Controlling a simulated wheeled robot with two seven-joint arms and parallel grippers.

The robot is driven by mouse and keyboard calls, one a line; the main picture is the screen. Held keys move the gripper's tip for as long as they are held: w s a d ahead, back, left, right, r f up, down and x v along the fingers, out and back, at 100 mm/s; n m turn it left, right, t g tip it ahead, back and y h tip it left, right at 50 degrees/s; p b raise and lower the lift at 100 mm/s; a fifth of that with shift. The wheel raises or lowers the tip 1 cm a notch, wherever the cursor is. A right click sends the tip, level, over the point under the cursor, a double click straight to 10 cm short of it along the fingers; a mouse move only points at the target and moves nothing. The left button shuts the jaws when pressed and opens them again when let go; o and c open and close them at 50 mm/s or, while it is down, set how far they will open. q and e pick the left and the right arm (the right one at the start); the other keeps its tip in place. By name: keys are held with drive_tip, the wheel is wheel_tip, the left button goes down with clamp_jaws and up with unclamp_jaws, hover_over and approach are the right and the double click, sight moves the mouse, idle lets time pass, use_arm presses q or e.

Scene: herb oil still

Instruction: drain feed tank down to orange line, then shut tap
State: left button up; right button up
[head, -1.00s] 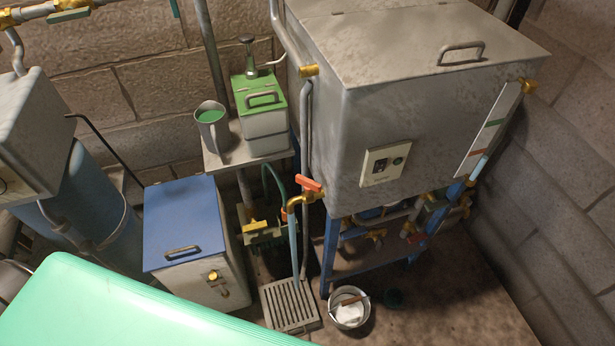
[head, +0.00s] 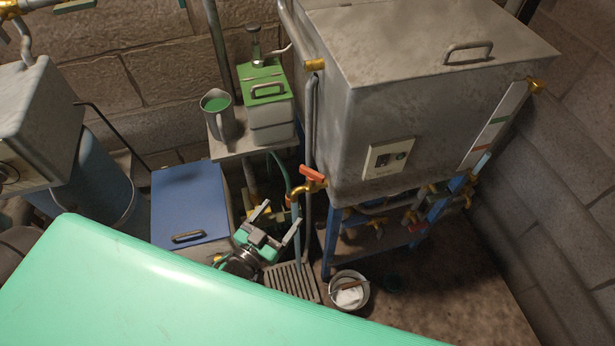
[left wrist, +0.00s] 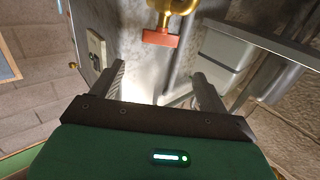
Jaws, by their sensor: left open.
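The steel feed tank (head: 430,110) stands at right. Its brass tap has an orange handle (head: 312,174) at the tank's lower left corner. The handle also shows in the left wrist view (left wrist: 160,38), ahead of the fingers. A white gauge strip (head: 494,125) on the tank's right carries a green mark and an orange-red mark (head: 473,157). Blue in the sight tube (head: 482,163) tops out near the orange-red mark; I cannot tell exactly. My left gripper (head: 280,216) is open and empty below the tap, apart from it. My gripper partly hides the area below the spout. My right gripper is out of view.
A floor grate (head: 292,283) lies below the tap, with a white bucket (head: 349,291) to its right. A blue-lidded box (head: 190,205) stands left. A shelf holds a jug (head: 218,118) and a green-lidded box (head: 264,90). A green surface (head: 150,290) fills the foreground.

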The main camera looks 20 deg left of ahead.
sight(311, 175)
use_arm(q)
drive_tip(key=p+x, duration=0.3)
drive_tip(key=x, duration=1)
drive_tip(key=shift+w+p, duration=0.35)
drive_tip(key=c, duration=0.7)
